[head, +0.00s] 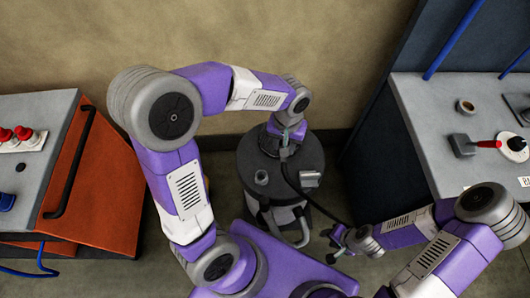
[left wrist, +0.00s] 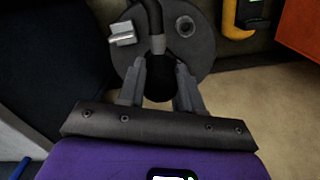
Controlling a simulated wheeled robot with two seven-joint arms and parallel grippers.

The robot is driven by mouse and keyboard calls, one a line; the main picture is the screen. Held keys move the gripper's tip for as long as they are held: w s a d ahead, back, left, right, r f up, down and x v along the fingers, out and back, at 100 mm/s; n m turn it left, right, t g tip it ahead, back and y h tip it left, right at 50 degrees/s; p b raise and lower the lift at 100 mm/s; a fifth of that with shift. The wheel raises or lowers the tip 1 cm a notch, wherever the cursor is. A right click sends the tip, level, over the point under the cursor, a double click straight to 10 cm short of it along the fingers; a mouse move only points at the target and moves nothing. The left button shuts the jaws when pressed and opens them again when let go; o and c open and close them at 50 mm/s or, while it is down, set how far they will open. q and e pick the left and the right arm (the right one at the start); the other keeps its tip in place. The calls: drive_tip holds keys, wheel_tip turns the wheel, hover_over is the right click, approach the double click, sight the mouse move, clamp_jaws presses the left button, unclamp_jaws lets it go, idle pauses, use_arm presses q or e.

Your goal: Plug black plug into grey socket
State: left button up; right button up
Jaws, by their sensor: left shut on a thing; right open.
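My left gripper (left wrist: 160,82) is shut on the black plug (left wrist: 158,46), which sits between its fingertips with a black cable running from it. In the head view my left gripper (head: 286,137) is above the back half of a round black stand. A small round grey socket (head: 262,177) stands on the stand's top, in front and to the left of the gripper; it also shows in the left wrist view (left wrist: 185,27). The plug and socket are apart. My right gripper (head: 332,246) is open and empty, low to the right of the stand. The plug's front end is hidden.
A grey block (head: 310,178) is on the right of the round stand (head: 245,160). The black cable (head: 322,207) hangs over its right edge. An orange and grey cabinet (head: 85,175) stands left, a grey bench (head: 425,115) right. A yellow device (left wrist: 240,20) shows in the wrist view.

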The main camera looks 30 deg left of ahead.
use_arm(q)
drive_tip(key=a+f+n+b, duration=0.2)
drive_tip(key=f+b, duration=0.3)
drive_tip(key=f, duration=0.4)
drive_tip(key=s+a+f+n+b, duration=0.1)
drive_tip(key=a+f+n+b, duration=0.2)
drive_tip(key=f, duration=0.6)
drive_tip(key=shift+a+f+b, duration=0.25)
drive_tip(key=shift+a+b, duration=0.95)
drive_tip(key=shift+b, duration=0.15)
drive_tip(key=shift+s+f+b, duration=0.1)
drive_tip(key=shift+f+b, duration=0.2)
drive_tip(key=shift+f, duration=0.1)
drive_tip(key=shift+f+b, duration=0.3)
drive_tip(key=shift+f, duration=0.1)
drive_tip(key=shift+f+b, duration=0.9)
drive_tip(key=shift+f, duration=0.25)
drive_tip(key=o, duration=1.1)
